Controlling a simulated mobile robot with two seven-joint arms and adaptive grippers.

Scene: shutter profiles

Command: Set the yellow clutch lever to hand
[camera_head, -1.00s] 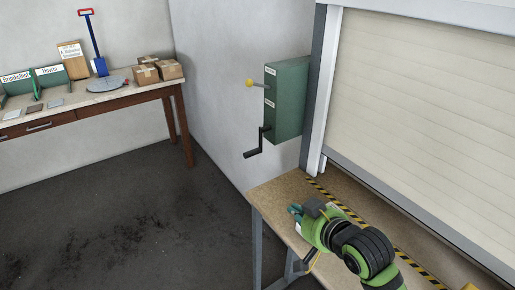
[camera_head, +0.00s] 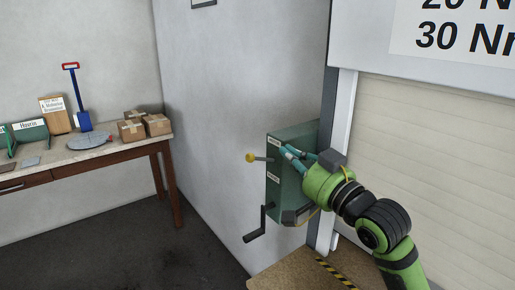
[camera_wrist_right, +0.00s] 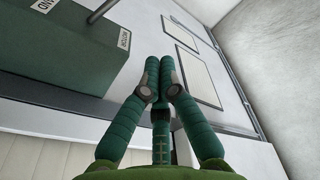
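The yellow-knobbed clutch lever (camera_head: 250,158) sticks out from the face of a green box (camera_head: 292,195) on the wall. Its rod stands between an upper and a lower white label. In the right wrist view the box (camera_wrist_right: 60,55) fills the upper left, with part of a grey rod (camera_wrist_right: 102,10) and two labels; the label farther from my fingers seems to read HAND. My right gripper (camera_head: 286,151) is beside the box's upper part, right of the knob and apart from it. Its teal fingertips (camera_wrist_right: 159,62) are together with nothing visible between them. My left gripper is out of view.
A black crank handle (camera_head: 260,225) hangs from the box below the lever. A roller shutter (camera_head: 440,150) stands right, above a bench (camera_head: 300,272). A wooden table (camera_head: 110,155) with boxes and a blue shovel is at the left. The space left of the knob is clear.

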